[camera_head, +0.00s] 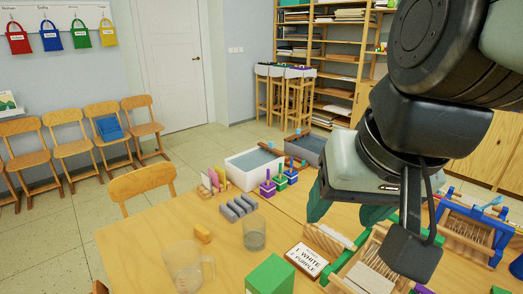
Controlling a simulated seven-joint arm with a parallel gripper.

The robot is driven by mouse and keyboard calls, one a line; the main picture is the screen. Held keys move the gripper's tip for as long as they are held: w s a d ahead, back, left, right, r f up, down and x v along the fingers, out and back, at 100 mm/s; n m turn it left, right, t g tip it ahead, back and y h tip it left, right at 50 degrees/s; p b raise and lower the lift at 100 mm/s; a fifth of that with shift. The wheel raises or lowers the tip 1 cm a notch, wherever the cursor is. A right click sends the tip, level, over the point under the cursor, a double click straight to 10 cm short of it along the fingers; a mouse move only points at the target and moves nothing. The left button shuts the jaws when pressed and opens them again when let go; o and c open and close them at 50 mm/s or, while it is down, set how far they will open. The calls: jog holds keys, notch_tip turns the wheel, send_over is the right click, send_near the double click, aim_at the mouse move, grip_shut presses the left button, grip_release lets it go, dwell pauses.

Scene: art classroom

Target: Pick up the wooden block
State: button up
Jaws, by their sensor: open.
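A small yellow-tan block (203,234), which looks like wood, lies on the table left of centre, behind the clear jug (187,268). My gripper (352,212) hangs over the right half of the table, well to the right of this block and apart from it. It points down with its green fingers open, and no object shows between them. The arm hides part of the table behind it.
A grey ridged piece (238,207), a glass (254,233), a green box (271,275) and a lettered card (306,260) stand near the block. A white tub (251,168) is behind. Wooden frames (466,226) crowd the right. The table's left front is clear.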

jog(key=w+a+f+m+g+y, duration=0.35)
jog(key=w+a+y, duration=0.25)
jog(key=w+a, duration=0.8)
jog(key=m+t+y, duration=0.4)
jog(key=m+y, duration=0.2)
jog(key=m, duration=0.7)
send_over(199, 228)
jog(key=s+d, duration=0.5)
jog(key=s, duration=0.1)
notch_tip(199, 228, down, 20)
jog(key=w+f+m+t, duration=0.1)
jog(key=f+m, duration=0.2)
jog(key=f, duration=0.2)
jog(key=w+f+m+t+h, duration=0.1)
jog(key=f+m, duration=0.2)
jog(key=f, duration=0.3)
jog(key=f+m+t+h, duration=0.1)
jog(key=f+m, duration=0.2)
jog(key=f, duration=0.3)
jog(key=shift+w+a+f, duration=0.1)
jog(key=shift+w+a, duration=0.05)
jog(key=shift+w, duration=0.25)
jog(key=shift+x, duration=3.6)
jog(key=shift+w+f, duration=0.1)
jog(key=c, duration=1)
